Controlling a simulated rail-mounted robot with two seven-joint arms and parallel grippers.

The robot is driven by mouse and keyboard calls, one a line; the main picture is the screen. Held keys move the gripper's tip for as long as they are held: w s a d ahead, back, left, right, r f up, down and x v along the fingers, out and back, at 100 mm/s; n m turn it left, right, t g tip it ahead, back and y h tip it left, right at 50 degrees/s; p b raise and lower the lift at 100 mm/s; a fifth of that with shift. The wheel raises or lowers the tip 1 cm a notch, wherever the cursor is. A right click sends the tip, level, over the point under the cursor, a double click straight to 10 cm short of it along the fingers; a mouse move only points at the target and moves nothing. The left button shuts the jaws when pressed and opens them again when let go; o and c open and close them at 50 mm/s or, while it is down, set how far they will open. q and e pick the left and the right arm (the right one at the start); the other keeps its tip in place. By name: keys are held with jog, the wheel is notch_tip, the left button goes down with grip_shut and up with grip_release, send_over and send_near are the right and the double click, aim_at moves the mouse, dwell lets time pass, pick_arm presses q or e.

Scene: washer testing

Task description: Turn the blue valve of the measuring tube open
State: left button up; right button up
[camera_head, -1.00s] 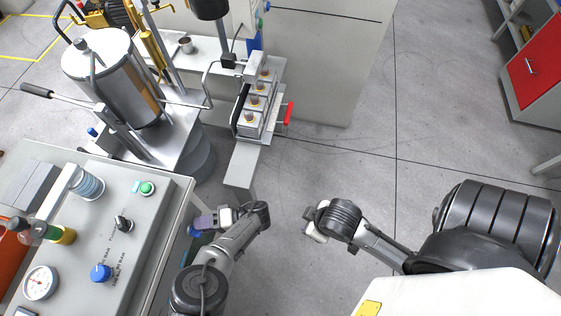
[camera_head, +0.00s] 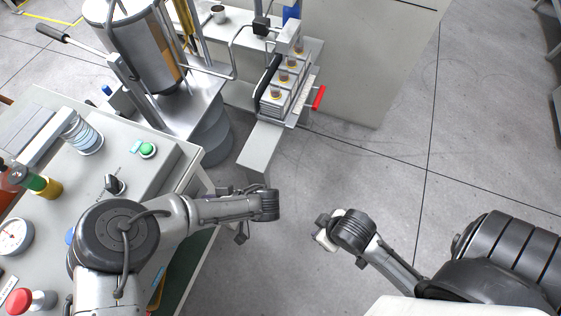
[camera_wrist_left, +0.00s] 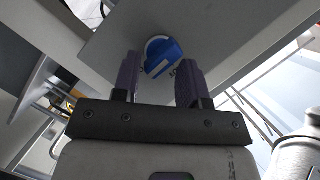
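The blue valve (camera_wrist_left: 162,57) shows in the left wrist view, on a grey surface with a pale round part behind it. My left gripper (camera_wrist_left: 160,76) has its two purple fingers apart, one on each side of the valve near the tips. I cannot tell whether either finger touches it. In the head view my left gripper (camera_head: 228,191) is beside the panel table's right edge, and I cannot make out the valve there. My right gripper (camera_head: 322,234) is over the floor, away from the table; its fingers are too unclear to read. I cannot identify the measuring tube with certainty.
The grey control panel (camera_head: 120,165) carries a green button (camera_head: 147,149), a black knob (camera_head: 115,184), a gauge (camera_head: 13,237) and a red button (camera_head: 34,303). A stand with several samples (camera_head: 284,80) and a red handle (camera_head: 319,97) is ahead. Floor at right is clear.

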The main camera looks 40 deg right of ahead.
pick_arm(q)
jog(key=n+h+b, duration=0.1)
jog(key=n+b, duration=0.1)
jog(key=b, duration=0.3)
jog(key=a+n+h+b, duration=0.1)
jog(key=n+h+b, duration=0.1)
jog(key=b, duration=0.4)
jog(key=n+t+h+b, duration=0.1)
jog(key=n+b, duration=0.2)
jog(key=b, duration=0.3)
jog(key=shift+s+a+n+h, duration=0.15)
jog(key=shift+s+n+h, duration=0.15)
jog(key=shift+s+h, duration=0.1)
pick_arm(e)
notch_tip(320, 180, down, 19)
pick_arm(q)
jog(key=s+d+r+m+g+h+p, duration=0.2)
jog(key=s+d+r+p, duration=0.1)
jog(key=s, duration=0.4)
jog(key=s+d+r+m+g+h+p, duration=0.2)
jog(key=s+d+r+h+p, duration=0.1)
jog(key=s+d+p, duration=0.3)
jog(key=s+d+r+m+g+h+p, duration=0.3)
jog(key=s+d+r+p, duration=0.2)
jog(key=s+d, duration=0.2)
jog(key=shift+s+d, duration=0.15)
jog(key=shift+s, duration=1.25)
pick_arm(e)
notch_tip(320, 180, up, 15)
jog(key=shift+r, duration=0.15)
